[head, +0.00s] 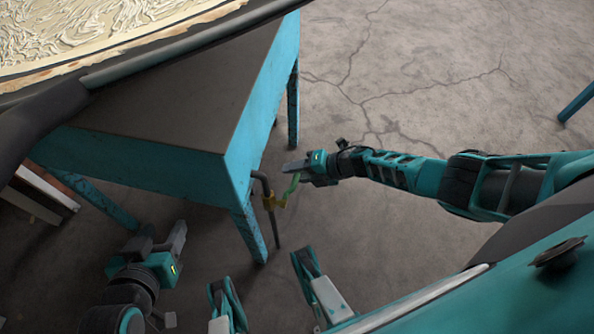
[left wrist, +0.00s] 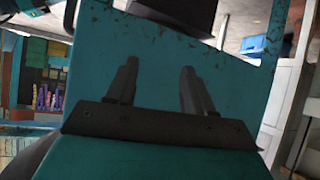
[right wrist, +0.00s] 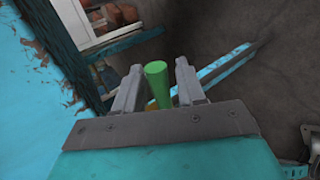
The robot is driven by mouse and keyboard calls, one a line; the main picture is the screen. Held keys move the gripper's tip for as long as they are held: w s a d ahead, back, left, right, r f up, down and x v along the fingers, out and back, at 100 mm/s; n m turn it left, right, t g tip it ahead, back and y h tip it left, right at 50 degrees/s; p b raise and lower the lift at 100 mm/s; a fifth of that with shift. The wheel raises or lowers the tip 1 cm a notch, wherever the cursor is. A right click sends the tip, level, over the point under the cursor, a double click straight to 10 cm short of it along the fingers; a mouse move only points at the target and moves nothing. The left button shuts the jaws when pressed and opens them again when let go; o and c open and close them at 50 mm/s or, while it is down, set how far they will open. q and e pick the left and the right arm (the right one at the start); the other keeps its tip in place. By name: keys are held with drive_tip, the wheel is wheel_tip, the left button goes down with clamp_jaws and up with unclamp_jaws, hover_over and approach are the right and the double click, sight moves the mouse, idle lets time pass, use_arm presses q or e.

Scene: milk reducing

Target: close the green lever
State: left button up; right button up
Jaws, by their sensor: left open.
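The green lever (head: 292,187) sits on a yellow valve (head: 271,202) on a thin dark pipe beside the teal table's corner leg. My right gripper (head: 294,168) is at the lever's upper end. In the right wrist view the lever (right wrist: 157,83) stands between the two spread fingers of my right gripper (right wrist: 158,85). The fingers look apart from it, though contact on the left side is hard to judge. My left gripper (head: 160,240) is low at the left, open and empty. In the left wrist view its fingers (left wrist: 159,85) point toward a teal panel.
A teal table (head: 175,165) with a dark top fills the upper left, bearing a large pan (head: 100,40) of creamy stuff. Its legs (head: 248,235) stand near the pipe. Bare cracked floor (head: 420,80) lies open at the upper right.

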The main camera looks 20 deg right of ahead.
drive_tip(key=shift+s+d+r+p, duration=0.2)
drive_tip(key=shift+d+r+p, duration=0.05)
drive_tip(key=shift+d+p, duration=0.05)
use_arm(q)
drive_tip(key=r+p, duration=0.1)
drive_tip(key=a+r+p, duration=0.1)
drive_tip(key=p, duration=0.1)
drive_tip(key=r+p, duration=0.1)
drive_tip(key=p, duration=0.1)
drive_tip(key=shift+s+a+r, duration=0.15)
drive_tip(key=shift+s+r, duration=0.1)
drive_tip(key=shift+s, duration=0.05)
use_arm(e)
drive_tip(key=v, duration=1.2)
drive_tip(key=shift+s+f, duration=0.1)
